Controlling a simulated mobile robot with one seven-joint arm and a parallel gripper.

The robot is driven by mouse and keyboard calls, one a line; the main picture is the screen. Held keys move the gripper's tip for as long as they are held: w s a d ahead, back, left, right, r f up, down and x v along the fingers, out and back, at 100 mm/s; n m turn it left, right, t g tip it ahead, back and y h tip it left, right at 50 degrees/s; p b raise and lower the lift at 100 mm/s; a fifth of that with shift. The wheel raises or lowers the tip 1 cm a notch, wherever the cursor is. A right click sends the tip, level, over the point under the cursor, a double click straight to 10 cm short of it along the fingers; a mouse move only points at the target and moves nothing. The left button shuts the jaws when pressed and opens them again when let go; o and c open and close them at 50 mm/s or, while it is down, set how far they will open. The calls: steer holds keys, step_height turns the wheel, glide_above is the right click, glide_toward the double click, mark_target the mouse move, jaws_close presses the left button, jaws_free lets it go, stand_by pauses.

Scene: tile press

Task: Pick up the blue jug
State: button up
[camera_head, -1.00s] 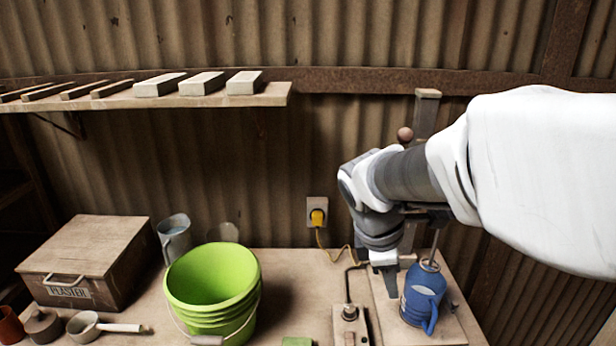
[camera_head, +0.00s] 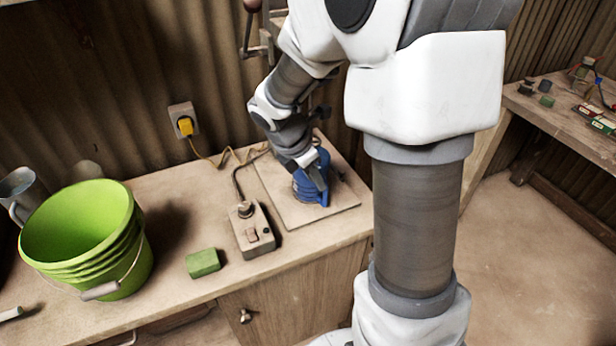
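The blue jug (camera_head: 302,195) stands on a pale square board at the back right of the bench, and my gripper and wrist partly cover it. My gripper (camera_head: 316,178) points down at the jug from above left, with a grey finger against or just in front of the jug's near side. The other finger is hidden, so I cannot tell whether the gripper is open or shut on the jug.
A green bucket (camera_head: 88,235) stands at the left, with a metal jug (camera_head: 18,190) behind it. A green block (camera_head: 203,263) and a switch box (camera_head: 251,230) with a cable lie on the bench. The board (camera_head: 335,211) has free room at its front. A side bench (camera_head: 560,112) stands right.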

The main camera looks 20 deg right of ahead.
mark_target(325, 203)
steer(key=b+x, duration=0.2)
steer(key=x, duration=0.6)
steer(key=shift+d+f, duration=0.2)
steer(key=shift+f, duration=0.15)
jaws_close()
steer(key=shift+w+r, duration=0.1)
stand_by(0.9)
